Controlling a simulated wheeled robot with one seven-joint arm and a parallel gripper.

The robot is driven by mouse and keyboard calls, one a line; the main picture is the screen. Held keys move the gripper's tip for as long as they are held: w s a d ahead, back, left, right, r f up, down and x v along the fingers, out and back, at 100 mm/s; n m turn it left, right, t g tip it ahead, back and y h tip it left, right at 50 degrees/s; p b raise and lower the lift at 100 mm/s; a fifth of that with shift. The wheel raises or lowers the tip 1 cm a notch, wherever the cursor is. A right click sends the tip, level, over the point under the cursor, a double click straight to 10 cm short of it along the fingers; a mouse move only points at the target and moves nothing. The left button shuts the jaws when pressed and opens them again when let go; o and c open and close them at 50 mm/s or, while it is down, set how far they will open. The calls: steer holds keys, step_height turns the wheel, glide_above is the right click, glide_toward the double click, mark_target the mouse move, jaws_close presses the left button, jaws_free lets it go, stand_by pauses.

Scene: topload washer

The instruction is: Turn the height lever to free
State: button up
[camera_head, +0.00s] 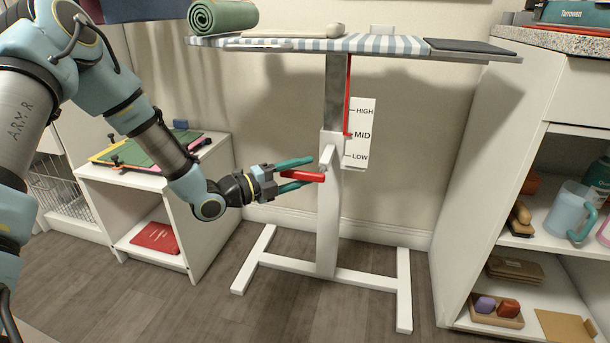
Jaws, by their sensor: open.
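The height lever (302,175) is a short red handle on the white post of the ironing board (385,45). It points left and lies about level. A scale plate (361,118) beside the post reads HIGH, MID and LOW, and a red strip above it ends near MID. My gripper (300,173) is open at the lever, with one teal finger above it and the other partly behind or below it. I cannot tell whether either finger touches the lever. No label reading free is visible.
A low white shelf (205,160) with a green folding board on top stands at the left. A white shelving unit (450,200) with mugs and brushes stands at the right. The board's white base feet (330,275) spread over the wooden floor. The wall is close behind.

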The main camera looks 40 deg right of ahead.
steer(key=shift+s+d, duration=0.1)
steer(key=shift+d, duration=0.35)
jaws_close()
stand_by(1.2)
